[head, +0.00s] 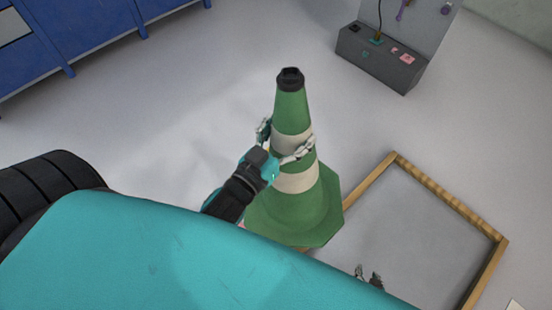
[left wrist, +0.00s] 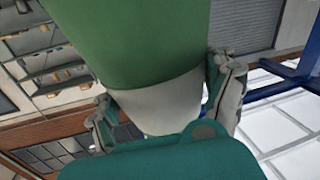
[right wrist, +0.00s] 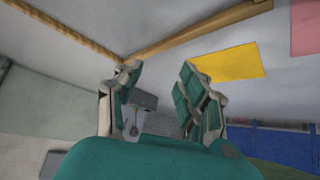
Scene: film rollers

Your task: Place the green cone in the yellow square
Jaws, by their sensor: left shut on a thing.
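The green cone (head: 297,215) has white bands and a black tip, and stands roughly upright in the middle of the head view. I cannot tell whether its base touches the floor. My left gripper (head: 287,148) is shut on the cone at its upper white band. In the left wrist view the left fingers (left wrist: 165,100) sit on both sides of the cone (left wrist: 140,45). My right gripper (head: 368,275) is low in the head view, partly hidden by my body. In the right wrist view its fingers (right wrist: 160,95) are apart and empty. The yellow square (right wrist: 228,62) lies flat on the floor there.
A wooden frame (head: 452,192) lies on the floor right of the cone. A pink patch (right wrist: 305,25) is beside the yellow square. A grey box stand (head: 380,60) is at the back right, blue cabinets (head: 90,30) at the back left. Floor between them is clear.

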